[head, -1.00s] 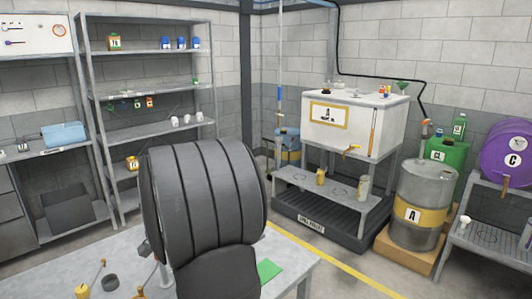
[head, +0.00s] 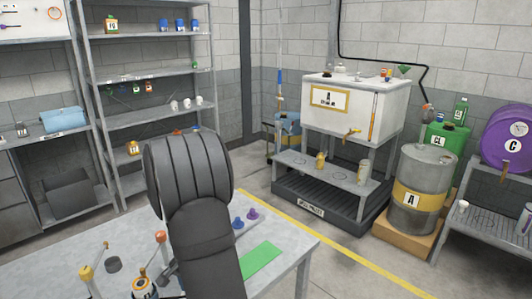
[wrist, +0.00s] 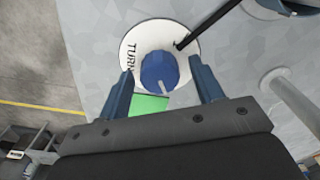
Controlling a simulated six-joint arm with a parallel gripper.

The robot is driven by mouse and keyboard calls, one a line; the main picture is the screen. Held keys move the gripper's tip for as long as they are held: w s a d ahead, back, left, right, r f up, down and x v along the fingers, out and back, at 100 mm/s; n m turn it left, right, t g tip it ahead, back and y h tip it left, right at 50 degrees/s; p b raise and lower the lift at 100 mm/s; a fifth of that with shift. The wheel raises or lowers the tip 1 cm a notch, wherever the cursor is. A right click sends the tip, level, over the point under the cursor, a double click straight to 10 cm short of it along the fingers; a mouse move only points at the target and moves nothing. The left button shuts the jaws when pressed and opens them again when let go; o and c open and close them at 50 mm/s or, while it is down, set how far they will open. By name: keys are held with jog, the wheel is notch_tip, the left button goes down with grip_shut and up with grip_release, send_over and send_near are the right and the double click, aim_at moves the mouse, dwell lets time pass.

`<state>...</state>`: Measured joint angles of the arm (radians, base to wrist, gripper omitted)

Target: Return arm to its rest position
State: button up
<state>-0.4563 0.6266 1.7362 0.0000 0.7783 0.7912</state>
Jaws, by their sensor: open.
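My gripper (wrist: 160,66) is open in the wrist view, with its two dark blue fingers apart and nothing gripped. Between and beyond them is a blue knob (wrist: 158,72) on a round white plate (wrist: 188,37) marked with letters that read "TURN", partly cut by the knob. Whether the fingers touch the knob cannot be told, but gaps show on both sides. In the head view my dark grey arm stands over the grey table (head: 290,250) at the front, and its gripper is not clear there.
A green mat (head: 262,259), blue and purple pieces (head: 245,218) and a yellow-topped lever (head: 87,272) are on the table. Behind stand a shelf rack (head: 150,72), a white tank (head: 345,108), a grey drum (head: 421,185) and a purple drum (head: 508,145). Open floor lies beyond the table.

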jog(key=n, duration=1.3)
jog(key=shift+n, duration=0.3)
jog(key=shift+o, duration=0.4)
dwell(0.7)
jog(key=o, duration=0.4)
jog(key=shift+r, duration=0.15)
jog(key=o, duration=0.4)
jog(key=w+a+r+m+y, duration=0.2)
jog(key=w+r+m, duration=0.3)
jog(key=r+m, duration=0.3)
notch_tip(320, 180, up, 3)
jog(key=shift+w+a+r+m+t, duration=0.15)
jog(key=shift+a+m+t, duration=0.2)
jog(key=shift+a, duration=0.2)
notch_tip(320, 180, up, 15)
jog(key=w+a+m+y, duration=0.2)
jog(key=m, duration=0.8)
jog(key=x, duration=1)
jog(key=shift+w+a+r+y, duration=0.2)
jog(key=shift+w+a+y, duration=0.1)
jog(key=shift+w+a, duration=0.1)
